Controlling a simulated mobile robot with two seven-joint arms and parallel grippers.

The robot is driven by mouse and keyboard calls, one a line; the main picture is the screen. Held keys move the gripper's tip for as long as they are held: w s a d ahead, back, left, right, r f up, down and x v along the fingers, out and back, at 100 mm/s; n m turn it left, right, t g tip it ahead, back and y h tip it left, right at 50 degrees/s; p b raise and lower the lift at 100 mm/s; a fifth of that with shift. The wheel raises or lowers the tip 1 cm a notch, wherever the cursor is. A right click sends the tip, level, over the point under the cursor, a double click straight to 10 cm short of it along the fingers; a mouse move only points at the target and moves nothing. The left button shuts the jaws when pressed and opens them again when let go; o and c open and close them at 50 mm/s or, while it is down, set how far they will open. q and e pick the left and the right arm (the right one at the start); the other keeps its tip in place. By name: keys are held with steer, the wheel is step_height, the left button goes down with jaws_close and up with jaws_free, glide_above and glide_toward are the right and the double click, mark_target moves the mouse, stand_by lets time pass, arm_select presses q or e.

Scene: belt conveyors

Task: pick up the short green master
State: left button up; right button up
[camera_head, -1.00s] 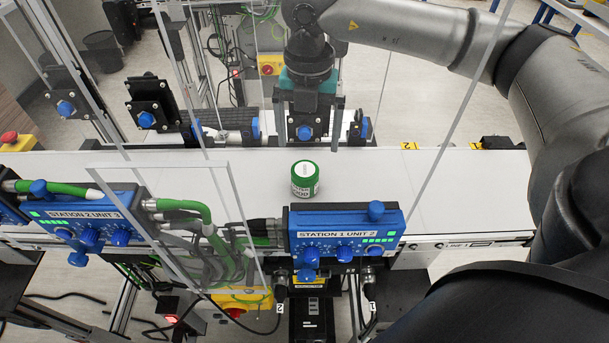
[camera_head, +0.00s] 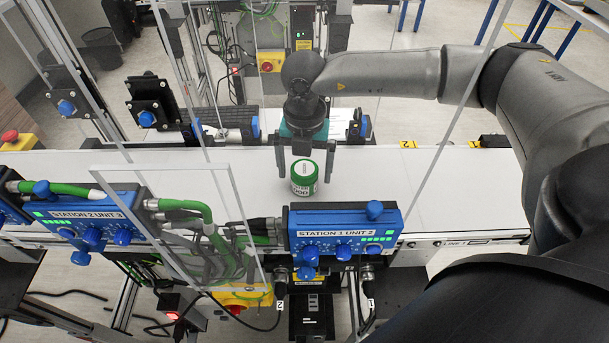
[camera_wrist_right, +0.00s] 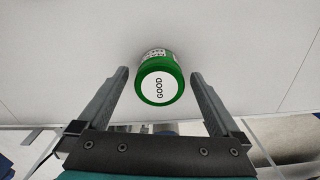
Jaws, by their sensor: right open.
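The short green master (camera_head: 304,178) is a small green cylinder with a white top, standing upright on the white belt. In the right wrist view the green master (camera_wrist_right: 160,80) shows "GOOD" on its white top. My right gripper (camera_head: 305,176) is open above and around the master's back, one finger to each side in the head view. In the right wrist view the right gripper's fingertips (camera_wrist_right: 159,76) flank the near part of the master with gaps on both sides. My left gripper is not in view.
The white conveyor belt (camera_head: 420,180) is clear on both sides of the master. A blue Station 1 Unit 2 box (camera_head: 345,232) stands at the belt's front edge, with a Station 2 Unit 3 box (camera_head: 85,218) further left. Clear panels stand at the left.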

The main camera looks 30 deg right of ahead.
steer(key=shift+r, duration=0.1)
jaws_close()
stand_by(0.6)
